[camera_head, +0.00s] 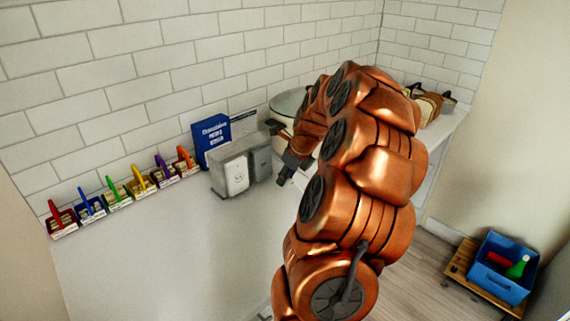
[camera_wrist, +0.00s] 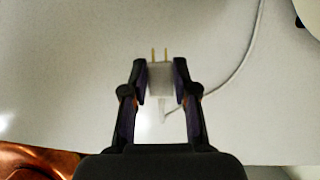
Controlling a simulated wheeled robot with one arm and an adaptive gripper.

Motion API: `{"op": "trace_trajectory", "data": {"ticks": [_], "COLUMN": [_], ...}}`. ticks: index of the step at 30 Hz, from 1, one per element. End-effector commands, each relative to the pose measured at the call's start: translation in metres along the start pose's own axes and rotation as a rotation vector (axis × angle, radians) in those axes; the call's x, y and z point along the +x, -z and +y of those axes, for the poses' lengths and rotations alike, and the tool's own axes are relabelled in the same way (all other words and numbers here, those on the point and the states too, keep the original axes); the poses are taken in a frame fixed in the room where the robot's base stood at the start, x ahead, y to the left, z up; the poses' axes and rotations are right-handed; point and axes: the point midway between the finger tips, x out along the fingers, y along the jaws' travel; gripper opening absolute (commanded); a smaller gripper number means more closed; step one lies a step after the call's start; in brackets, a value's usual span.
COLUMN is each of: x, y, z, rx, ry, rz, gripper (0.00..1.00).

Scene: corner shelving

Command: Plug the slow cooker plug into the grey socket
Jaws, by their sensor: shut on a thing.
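In the wrist view my gripper (camera_wrist: 160,70) is shut on the white plug (camera_wrist: 159,82). Its two brass prongs point away from my palm, clear of the fingertips. A white cord (camera_wrist: 246,62) runs from the plug to the upper right. In the head view my gripper (camera_head: 285,179) is above the counter, to the right of the socket block; the plug cannot be made out there. The block carries a white socket (camera_head: 237,177) and a grey socket (camera_head: 262,163) on its right. The pale, round slow cooker (camera_head: 287,103) is partly hidden behind my arm.
A blue book (camera_head: 211,140) stands behind the socket block. Several small coloured bins, including a red one (camera_head: 62,221), line the wall at left. Bags (camera_head: 424,103) stand at the far right end. The counter (camera_head: 150,255) in front is clear. A blue crate (camera_head: 502,270) is low at right.

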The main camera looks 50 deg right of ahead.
Motion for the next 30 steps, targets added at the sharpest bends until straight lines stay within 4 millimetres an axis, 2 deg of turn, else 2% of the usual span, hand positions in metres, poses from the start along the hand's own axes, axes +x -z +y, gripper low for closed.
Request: {"op": "trace_trajectory", "data": {"ticks": [6, 21, 30], "x": [0.004, 0.006, 0.013], "y": [-0.01, -0.011, -0.031], "z": [-0.011, -0.012, -0.014], "rx": [0.113, 0.123, 0.12], "ry": [0.047, 0.051, 0.049], "rz": [0.001, 0.0, 0.002], "gripper": [0.0, 0.0, 0.0]}}
